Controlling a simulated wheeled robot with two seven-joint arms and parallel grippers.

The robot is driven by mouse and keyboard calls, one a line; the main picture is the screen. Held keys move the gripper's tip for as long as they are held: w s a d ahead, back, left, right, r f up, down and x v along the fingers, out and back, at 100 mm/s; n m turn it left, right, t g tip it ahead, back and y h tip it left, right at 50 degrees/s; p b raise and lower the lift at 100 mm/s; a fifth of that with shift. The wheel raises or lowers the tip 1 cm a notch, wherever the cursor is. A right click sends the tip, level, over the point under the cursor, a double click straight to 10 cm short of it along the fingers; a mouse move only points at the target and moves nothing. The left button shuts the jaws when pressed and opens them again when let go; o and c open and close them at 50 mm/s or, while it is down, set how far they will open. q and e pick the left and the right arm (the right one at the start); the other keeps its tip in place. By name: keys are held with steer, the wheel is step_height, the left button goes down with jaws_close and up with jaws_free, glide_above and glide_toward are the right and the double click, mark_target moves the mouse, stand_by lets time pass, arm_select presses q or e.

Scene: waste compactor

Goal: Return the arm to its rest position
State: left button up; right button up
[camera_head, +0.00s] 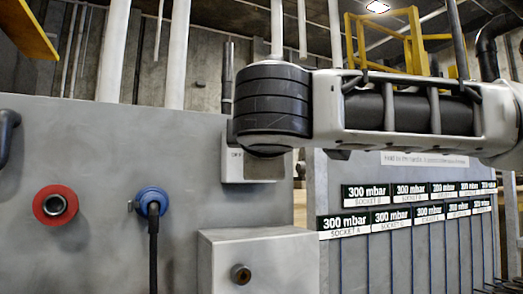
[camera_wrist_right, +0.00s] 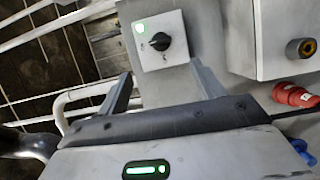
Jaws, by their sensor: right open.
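My right arm (camera_head: 400,108) reaches in from the right across the upper middle of the head view. My right gripper (camera_wrist_right: 160,88) shows in the right wrist view with its two grey fingers apart and nothing between them. Just beyond the fingers is a pale switch plate with a black rotary knob (camera_wrist_right: 155,41) and a green mark. I cannot tell the exact gap to the plate. In the head view a pale box marked OFF (camera_head: 233,165) is partly hidden behind my arm. My left gripper is not in view.
A grey panel carries a red socket (camera_head: 55,205) and a blue plug (camera_head: 152,203) with a black cable hanging down. A grey box (camera_head: 258,262) with a brass-coloured knob juts out below my arm. Rows of 300 mbar labels (camera_head: 410,190) line the right. White pipes rise behind.

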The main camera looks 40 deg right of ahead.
steer(key=shift+v, duration=0.8)
